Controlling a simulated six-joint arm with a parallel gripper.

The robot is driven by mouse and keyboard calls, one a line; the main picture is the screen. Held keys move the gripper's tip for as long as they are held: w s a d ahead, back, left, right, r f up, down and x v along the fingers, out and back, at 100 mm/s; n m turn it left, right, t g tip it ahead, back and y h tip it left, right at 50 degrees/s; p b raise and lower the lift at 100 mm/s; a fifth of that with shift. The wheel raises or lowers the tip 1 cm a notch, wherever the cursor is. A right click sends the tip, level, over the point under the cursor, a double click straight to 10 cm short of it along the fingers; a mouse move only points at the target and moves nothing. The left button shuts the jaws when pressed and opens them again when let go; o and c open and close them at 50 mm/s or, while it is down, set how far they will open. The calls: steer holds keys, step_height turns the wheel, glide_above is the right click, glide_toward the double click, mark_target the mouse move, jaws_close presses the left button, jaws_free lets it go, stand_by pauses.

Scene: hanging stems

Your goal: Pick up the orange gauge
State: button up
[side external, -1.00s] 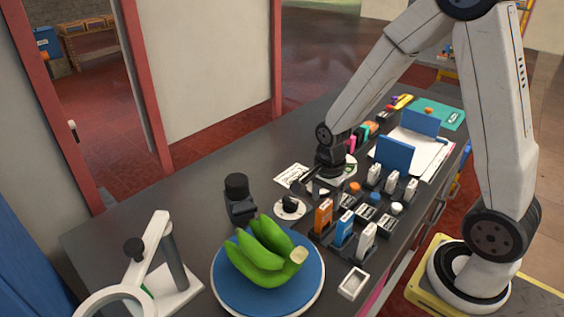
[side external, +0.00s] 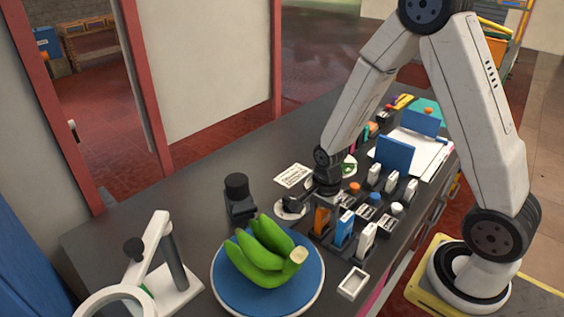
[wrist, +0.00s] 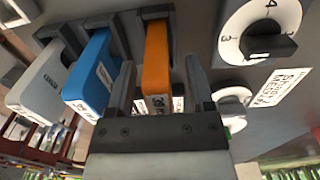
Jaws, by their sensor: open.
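The orange gauge (side external: 322,220) stands upright in a dark holder on the bench, at the left end of a row beside a blue gauge (side external: 344,228) and a white gauge (side external: 366,240). In the wrist view the orange gauge (wrist: 156,65) shows between my two dark fingers, with the blue gauge (wrist: 92,78) and white gauge (wrist: 40,85) to its left. My gripper (wrist: 158,90) is open, its fingers on either side of the orange gauge. Whether either finger touches it I cannot tell. In the side view my gripper (side external: 318,197) is just behind the orange gauge, its fingertips partly hidden.
A dial (wrist: 262,32) with a black knob lies close to my right finger. Green bananas on a blue plate (side external: 230,297) stand in front. A black knobbed device (side external: 238,195) is to the left. Several other gauges and blocks crowd the right side.

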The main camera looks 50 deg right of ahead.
steer(key=shift+c, duration=0.2)
jaws_close()
steer(key=shift+r, duration=0.15)
steer(key=shift+r, duration=4.85)
steer(key=shift+w+a+r, duration=0.2)
steer(key=shift+a+r, duration=0.05)
steer(key=shift+a, duration=0.15)
steer(key=a+r, duration=0.5)
steer(key=a, duration=0.2)
steer(key=a+r, duration=0.4)
steer(key=a, duration=0.4)
steer(key=shift+w+a+r, duration=0.25)
steer(key=shift+w+r, duration=0.15)
